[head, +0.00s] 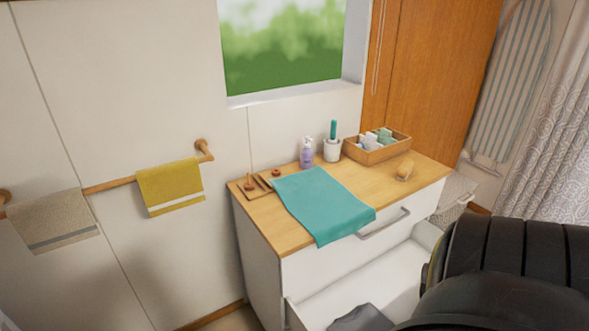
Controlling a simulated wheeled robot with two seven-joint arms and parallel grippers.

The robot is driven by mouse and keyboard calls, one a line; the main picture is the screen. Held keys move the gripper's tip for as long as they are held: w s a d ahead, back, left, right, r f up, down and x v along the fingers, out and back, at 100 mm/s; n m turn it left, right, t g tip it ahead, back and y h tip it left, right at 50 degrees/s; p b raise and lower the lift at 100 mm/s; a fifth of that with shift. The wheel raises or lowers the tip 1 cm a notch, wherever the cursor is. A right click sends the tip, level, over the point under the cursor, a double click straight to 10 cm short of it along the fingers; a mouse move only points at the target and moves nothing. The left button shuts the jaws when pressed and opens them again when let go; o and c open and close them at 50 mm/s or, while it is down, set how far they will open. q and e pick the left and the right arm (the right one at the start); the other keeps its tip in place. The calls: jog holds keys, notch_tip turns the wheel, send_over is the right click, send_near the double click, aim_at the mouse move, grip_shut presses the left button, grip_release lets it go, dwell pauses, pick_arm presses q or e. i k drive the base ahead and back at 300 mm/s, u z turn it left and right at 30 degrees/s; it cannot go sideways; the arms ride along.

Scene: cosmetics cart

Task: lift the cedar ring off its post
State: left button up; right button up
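A small wooden tray (266,193) lies at the back left corner of the cabinet top. On it stand two small reddish-brown pieces, a left one (250,187) with a short upright part and a right one (276,173). They are too small to tell which is the cedar ring or how it sits on a post. Neither gripper is in view. Only a black part of my own arm shows at the lower right, well away from the tray.
The wooden cabinet top (413,181) carries a teal towel (322,204) right beside the tray, a lilac pump bottle (307,154), a white cup (332,150) with a teal handle, a wooden box (378,154) and a tan brush (405,169). A drawer (392,284) stands open below.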

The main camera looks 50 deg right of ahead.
aim_at(252, 187)
jog(key=z, duration=0.05)
jog(key=i, duration=1.6)
jog(key=z, duration=1.3)
jog(key=i, duration=0.5)
jog(key=z, duration=0.1)
